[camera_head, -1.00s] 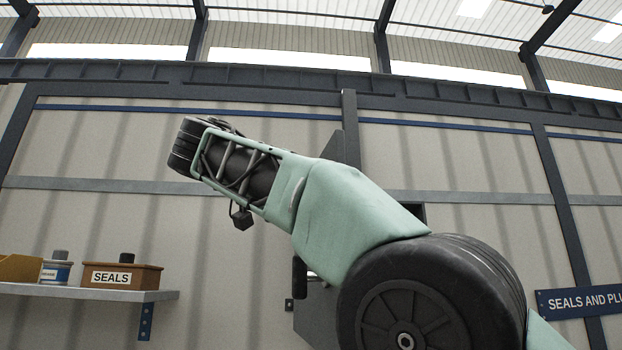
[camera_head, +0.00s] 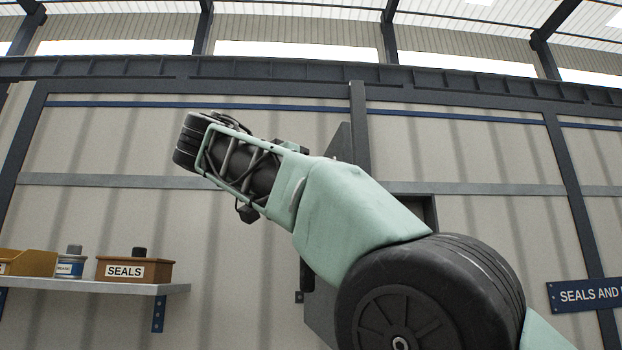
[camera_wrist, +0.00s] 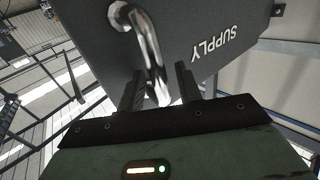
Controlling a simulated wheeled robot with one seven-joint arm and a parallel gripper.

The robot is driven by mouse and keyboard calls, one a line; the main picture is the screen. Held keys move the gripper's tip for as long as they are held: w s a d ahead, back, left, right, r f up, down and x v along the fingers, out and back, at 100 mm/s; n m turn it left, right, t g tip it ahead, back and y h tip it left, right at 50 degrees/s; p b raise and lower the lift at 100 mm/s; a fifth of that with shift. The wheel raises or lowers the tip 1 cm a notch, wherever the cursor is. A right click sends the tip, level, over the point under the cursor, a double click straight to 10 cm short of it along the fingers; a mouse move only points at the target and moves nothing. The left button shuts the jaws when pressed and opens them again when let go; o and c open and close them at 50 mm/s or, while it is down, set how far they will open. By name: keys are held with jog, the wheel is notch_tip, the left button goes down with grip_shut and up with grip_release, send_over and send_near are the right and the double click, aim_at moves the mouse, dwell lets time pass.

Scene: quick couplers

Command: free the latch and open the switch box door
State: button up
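The switch box (camera_head: 428,212) is on the wall, mostly hidden behind my arm in the head view. Its dark grey door (camera_head: 342,142) stands out from the wall at an angle, its middle hidden by my arm. In the wrist view the door (camera_wrist: 225,70) carries the word SUPPLY, upside down, and a bent shiny metal handle (camera_wrist: 151,55). My gripper (camera_wrist: 161,75) has one finger on each side of the handle. A narrow gap shows beside the right finger, so the fingers look open around it. I cannot make out the latch.
A shelf (camera_head: 100,286) at the left bears a SEALS box (camera_head: 135,270), a tin (camera_head: 70,264) and a tan bin (camera_head: 30,261). A blue sign (camera_head: 590,295) is at the right. The wall between shelf and box is clear.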

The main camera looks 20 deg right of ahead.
jog(key=p+v, duration=0.6)
jog(key=v, duration=1.1)
